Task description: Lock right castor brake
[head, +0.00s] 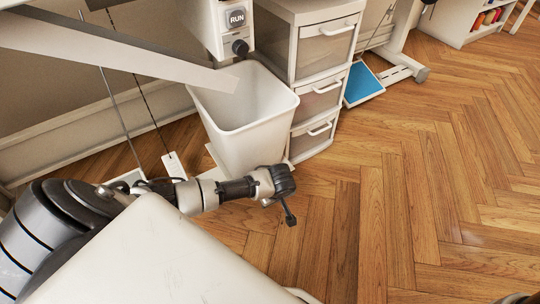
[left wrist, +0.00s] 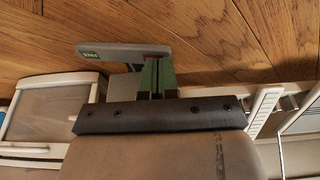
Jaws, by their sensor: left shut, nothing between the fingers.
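In the left wrist view, a flat grey piece (left wrist: 125,49) with a small green label stands out over the wood floor; it may be the castor brake pedal, but the castor itself cannot be made out. My left gripper (left wrist: 158,72) is shut and empty, its greenish fingers close together at the grey piece's right part. I cannot tell whether they touch it. In the head view, my left gripper (head: 290,216) points down over the floor, in front of the white bin and drawer unit. No castor or brake pedal can be made out there. My right gripper is not in view.
An open white bin (head: 236,137) stands behind my left wrist, beside a white drawer unit (head: 320,95). Above the bin hangs a white part with a RUN label (head: 237,18). The herringbone floor (head: 440,180) at right is clear.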

